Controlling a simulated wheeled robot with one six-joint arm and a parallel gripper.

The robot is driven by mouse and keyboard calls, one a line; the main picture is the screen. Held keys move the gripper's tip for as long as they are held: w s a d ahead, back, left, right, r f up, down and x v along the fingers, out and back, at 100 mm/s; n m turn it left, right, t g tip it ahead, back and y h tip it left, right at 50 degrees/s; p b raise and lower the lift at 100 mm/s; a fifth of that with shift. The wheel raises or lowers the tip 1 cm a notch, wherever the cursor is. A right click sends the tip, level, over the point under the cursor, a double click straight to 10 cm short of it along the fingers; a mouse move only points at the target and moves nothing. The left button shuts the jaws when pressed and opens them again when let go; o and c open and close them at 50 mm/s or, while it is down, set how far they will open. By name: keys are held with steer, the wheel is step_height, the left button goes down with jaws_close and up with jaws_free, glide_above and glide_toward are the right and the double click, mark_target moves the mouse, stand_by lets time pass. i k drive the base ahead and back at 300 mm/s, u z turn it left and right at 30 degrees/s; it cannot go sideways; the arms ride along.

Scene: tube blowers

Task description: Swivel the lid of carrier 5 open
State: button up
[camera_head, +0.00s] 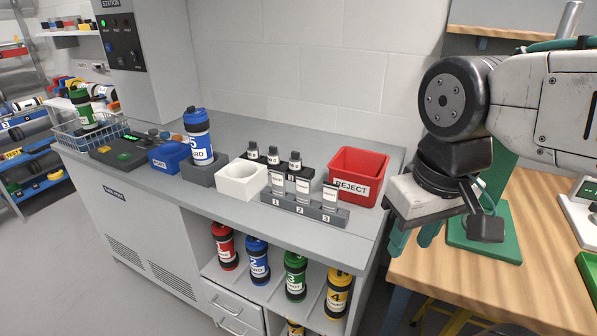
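Carrier 5 (201,146) is a blue canister with a white label reading 5 and WARD. It stands upright in a grey block holder (203,174) on the grey counter. Its blue lid (195,116) sits on top and looks closed. My gripper (415,238) is far to the right, past the red bin, near the counter's right end and the wooden bench. Its teal fingers point down, with a gap between them and nothing held. The fingers are partly hidden by the gripper body.
A white block with a round hole (241,180) stands right of the carrier, and a blue bin (165,158) left of it. Numbered racks (304,208) and a red REJECT bin (357,177) lie between it and my gripper. Other carriers stand on the shelf below (257,260).

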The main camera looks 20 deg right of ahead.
mark_target(192, 112)
steer(key=u, duration=0.5)
steer(key=k, duration=0.55)
steer(key=u, duration=1.15)
steer(key=i, duration=1.4)
steer(key=z, duration=0.55)
steer(key=i, duration=0.65)
steer(key=z, duration=1.1)
steer(key=i, duration=0.3)
steer(key=z, duration=0.3)
